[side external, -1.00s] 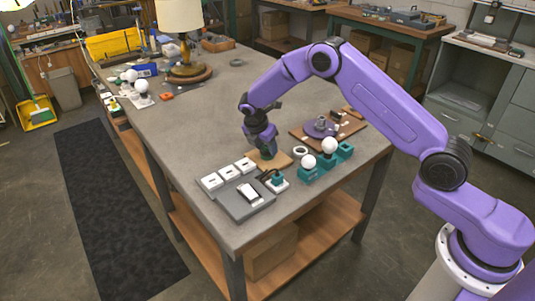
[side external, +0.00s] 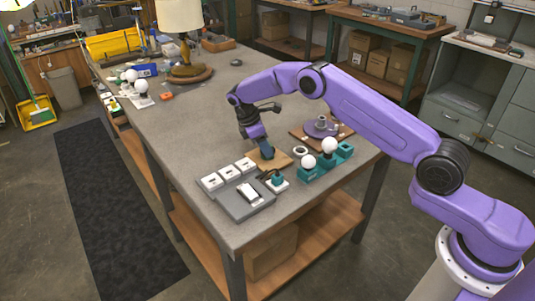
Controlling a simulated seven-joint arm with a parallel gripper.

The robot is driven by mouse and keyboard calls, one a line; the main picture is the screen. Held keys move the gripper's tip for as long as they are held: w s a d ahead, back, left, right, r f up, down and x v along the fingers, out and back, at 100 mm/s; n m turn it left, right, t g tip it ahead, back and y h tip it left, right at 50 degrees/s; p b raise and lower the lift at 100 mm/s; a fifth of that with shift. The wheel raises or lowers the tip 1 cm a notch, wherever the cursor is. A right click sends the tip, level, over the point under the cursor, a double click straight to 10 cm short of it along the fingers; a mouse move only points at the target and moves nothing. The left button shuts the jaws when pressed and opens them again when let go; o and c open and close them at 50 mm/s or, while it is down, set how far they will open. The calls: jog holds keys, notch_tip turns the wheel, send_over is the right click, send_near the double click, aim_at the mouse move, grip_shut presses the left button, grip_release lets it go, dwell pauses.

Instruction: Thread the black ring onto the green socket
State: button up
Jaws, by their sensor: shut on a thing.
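My gripper (side external: 264,146) points down and leans over a small wooden board (side external: 277,160) near the middle of the table's front part. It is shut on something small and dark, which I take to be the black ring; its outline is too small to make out. A dark teal upright piece, likely the green socket (side external: 267,153), stands on the board right at the fingertips. I cannot tell whether the ring is around it or just above it. Another teal socket-like piece (side external: 277,179) sits on a white base in front of the board.
Teal holders (side external: 307,174) with white bulbs stand right of the board, with a white ring (side external: 300,151) behind them. A grey tray (side external: 240,204) and white blocks (side external: 228,173) lie to the front left. A purple disc (side external: 319,128) is behind right. The table's left middle is clear.

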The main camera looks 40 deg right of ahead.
jog(key=m, duration=0.2)
jog(key=m+g, duration=0.1)
jog(key=shift+w+d+f+m+y, duration=0.2)
jog(key=shift+f+m+y, duration=0.1)
jog(key=shift+m+y, duration=0.1)
jog(key=shift+m, duration=0.3)
jog(key=shift+g, duration=0.3)
jog(key=shift+d+m+y, duration=0.1)
jog(key=shift+m+y, duration=0.4)
jog(key=shift+m, duration=0.9)
jog(key=shift+g, duration=0.3)
jog(key=o, duration=1)
jog(key=shift+o, duration=0.2)
jog(key=shift+r, duration=0.1)
